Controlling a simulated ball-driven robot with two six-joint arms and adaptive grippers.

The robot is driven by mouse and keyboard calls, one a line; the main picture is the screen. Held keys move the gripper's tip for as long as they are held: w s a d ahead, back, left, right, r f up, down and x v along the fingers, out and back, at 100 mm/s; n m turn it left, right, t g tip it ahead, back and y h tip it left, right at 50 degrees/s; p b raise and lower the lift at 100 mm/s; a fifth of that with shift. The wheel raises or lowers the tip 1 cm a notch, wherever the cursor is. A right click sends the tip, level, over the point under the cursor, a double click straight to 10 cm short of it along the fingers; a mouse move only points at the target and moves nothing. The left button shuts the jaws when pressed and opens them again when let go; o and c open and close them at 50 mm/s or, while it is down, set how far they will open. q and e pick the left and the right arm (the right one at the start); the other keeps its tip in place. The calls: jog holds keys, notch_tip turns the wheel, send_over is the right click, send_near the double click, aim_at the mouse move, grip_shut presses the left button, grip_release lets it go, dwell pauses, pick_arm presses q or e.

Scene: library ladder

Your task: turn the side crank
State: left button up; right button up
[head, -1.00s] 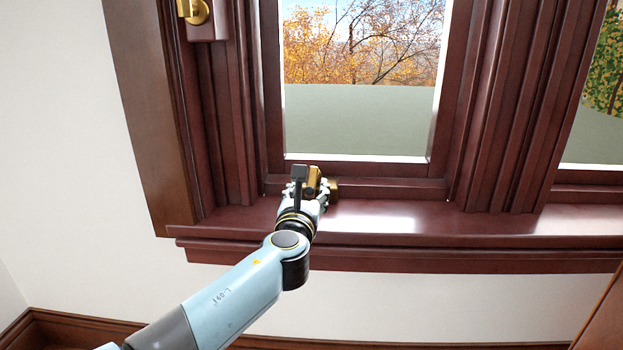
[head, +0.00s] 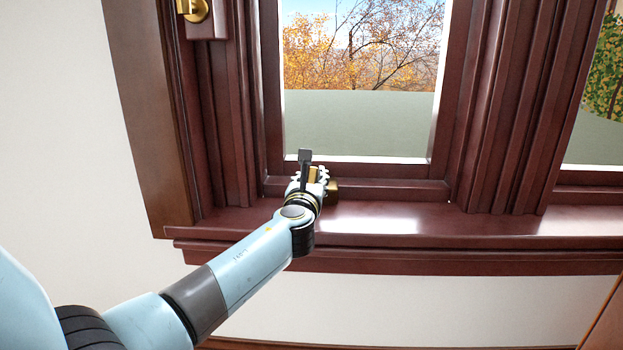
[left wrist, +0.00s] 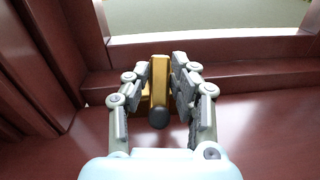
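The side crank (left wrist: 160,74) is a brass-coloured bar with a dark round knob at its near end, low on the window frame just above the sill. In the head view its brass (head: 333,188) shows beside my left gripper (head: 308,174), which hides much of it. In the left wrist view the two fingers of my left gripper (left wrist: 162,76) lie close along both sides of the bar and appear shut on it. The dark knob sits between the fingers, nearer my wrist. My right gripper is not in view.
The dark red sill (head: 400,225) runs under the window and is clear to the right. The window frame (head: 455,110) rises behind the crank. A brass fitting (head: 193,10) is at the upper left. White wall lies below the sill.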

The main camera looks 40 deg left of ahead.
pick_arm(q)
grip_shut()
jog(key=shift+d+f+n+g+y+b, duration=0.15)
jog(key=shift+n+g+y+b, duration=0.25)
jog(key=shift+n+y, duration=0.45)
jog(key=shift+n, duration=0.25)
jog(key=o, duration=0.7)
grip_release()
jog(key=shift+w, duration=0.1)
jog(key=shift+o, duration=0.2)
jog(key=v, duration=1.2)
jog(key=shift+r, duration=0.2)
